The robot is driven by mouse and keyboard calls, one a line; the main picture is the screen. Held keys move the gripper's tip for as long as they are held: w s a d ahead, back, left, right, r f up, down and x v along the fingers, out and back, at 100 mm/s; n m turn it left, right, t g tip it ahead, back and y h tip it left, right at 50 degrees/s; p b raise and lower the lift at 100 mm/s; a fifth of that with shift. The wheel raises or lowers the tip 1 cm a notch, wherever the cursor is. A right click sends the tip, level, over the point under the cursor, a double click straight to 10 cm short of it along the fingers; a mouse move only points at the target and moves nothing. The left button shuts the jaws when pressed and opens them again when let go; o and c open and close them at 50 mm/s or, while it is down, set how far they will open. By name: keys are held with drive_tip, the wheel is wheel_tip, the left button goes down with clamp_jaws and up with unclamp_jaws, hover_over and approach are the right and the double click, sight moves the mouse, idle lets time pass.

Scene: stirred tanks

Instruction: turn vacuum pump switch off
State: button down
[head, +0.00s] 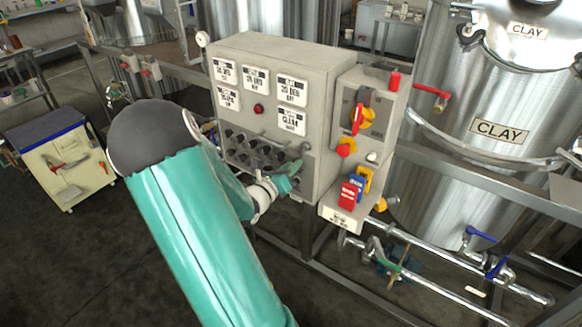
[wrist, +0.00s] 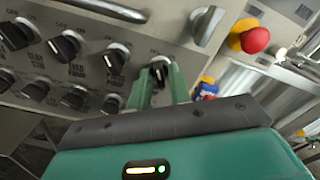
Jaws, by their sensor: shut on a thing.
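The grey control cabinet (head: 262,130) stands in the middle of the head view, with rows of black rotary switches (head: 245,150) low on its front. In the wrist view several switches (wrist: 65,46) with white pointer marks fill the left. My gripper (wrist: 164,80) has its two green fingers on either side of one black switch (wrist: 160,70) at the right end of the upper row, and is shut on it. The label by this switch is too small to read. In the head view my gripper (head: 291,176) is at the cabinet's lower right, and my arm hides part of the panel.
A side box on the right carries a red-and-yellow switch (head: 358,120) and a red stop button (head: 343,151); a red button (wrist: 255,40) also shows in the wrist view. Steel tanks marked CLAY (head: 500,131) and pipes (head: 430,280) stand right. A cream cart (head: 62,165) stands left.

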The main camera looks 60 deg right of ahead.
idle(0.3)
drive_tip(key=c, duration=1.5)
unclamp_jaws()
drive_tip(key=a, duration=0.4)
drive_tip(key=w+a, duration=0.1)
drive_tip(key=a, duration=0.4)
drive_tip(key=w+a, duration=0.1)
drive_tip(key=a, duration=0.3)
drive_tip(key=shift+w+a, duration=0.1)
drive_tip(key=shift+a, duration=0.25)
